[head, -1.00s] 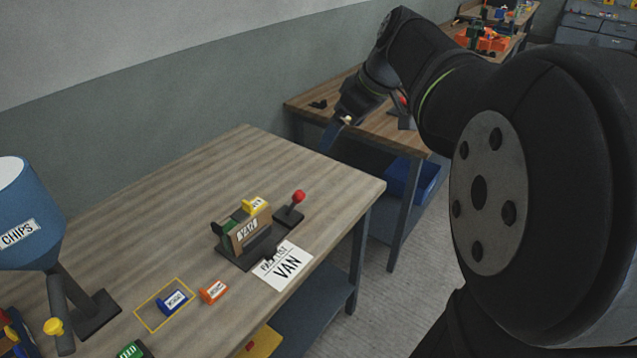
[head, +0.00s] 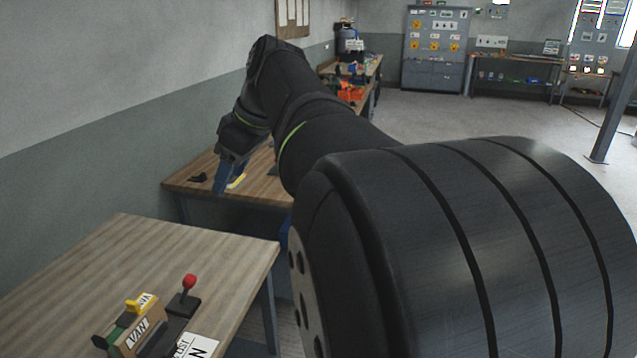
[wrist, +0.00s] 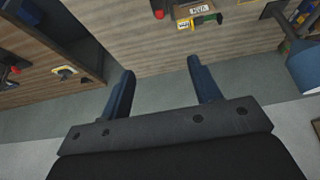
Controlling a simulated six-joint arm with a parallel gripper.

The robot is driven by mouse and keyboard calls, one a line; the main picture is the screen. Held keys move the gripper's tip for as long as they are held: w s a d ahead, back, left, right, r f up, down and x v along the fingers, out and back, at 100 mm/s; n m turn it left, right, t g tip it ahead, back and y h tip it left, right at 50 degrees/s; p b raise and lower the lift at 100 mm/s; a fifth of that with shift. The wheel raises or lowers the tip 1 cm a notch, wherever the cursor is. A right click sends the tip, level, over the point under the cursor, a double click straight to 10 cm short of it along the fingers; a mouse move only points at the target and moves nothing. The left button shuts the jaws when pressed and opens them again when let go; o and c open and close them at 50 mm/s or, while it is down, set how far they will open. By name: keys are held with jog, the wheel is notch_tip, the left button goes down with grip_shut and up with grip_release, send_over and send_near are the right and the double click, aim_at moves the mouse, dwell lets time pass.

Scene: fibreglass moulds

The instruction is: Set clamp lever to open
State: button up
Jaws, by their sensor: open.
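A lever with a red ball knob (head: 189,281) stands up from a dark base beside the VAN fixture (head: 138,335) on the near table. The knob also shows at the top of the wrist view (wrist: 158,13). A second red knob (wrist: 15,70) shows at the left of the wrist view, on another bench. I cannot tell which is the clamp lever. My gripper (wrist: 160,65) is open, its two blue fingers apart with nothing between them. In the head view it hangs by the farther bench, away from the near table's lever.
The near wooden table (head: 100,270) has a clear top behind the fixture. The farther bench (head: 185,183) carries a small dark object and a yellow piece (head: 237,181). A blue hopper (wrist: 305,65) stands at the wrist view's right edge. My arm hides much of the middle.

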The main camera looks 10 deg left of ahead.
jog(key=a+f, duration=0.2)
jog(key=a+f+h, duration=0.1)
jog(key=a+f, duration=0.1)
jog(key=w+a+f+h, duration=0.1)
jog(key=a+f, duration=0.1)
jog(key=a, duration=0.1)
jog(key=shift+w+f+g, duration=0.1)
jog(key=shift+f+g, duration=0.2)
jog(key=shift+c, duration=0.4)
jog(key=h, duration=0.3)
send_over(191, 286)
jog(key=w+a, duration=0.2)
notch_tip(191, 286, down, 10)
jog(key=f, duration=1.6)
jog(key=shift+s+d+f, duration=0.25)
jog(key=shift+d+f, duration=0.05)
jog(key=shift+f, duration=0.05)
grip_shut()
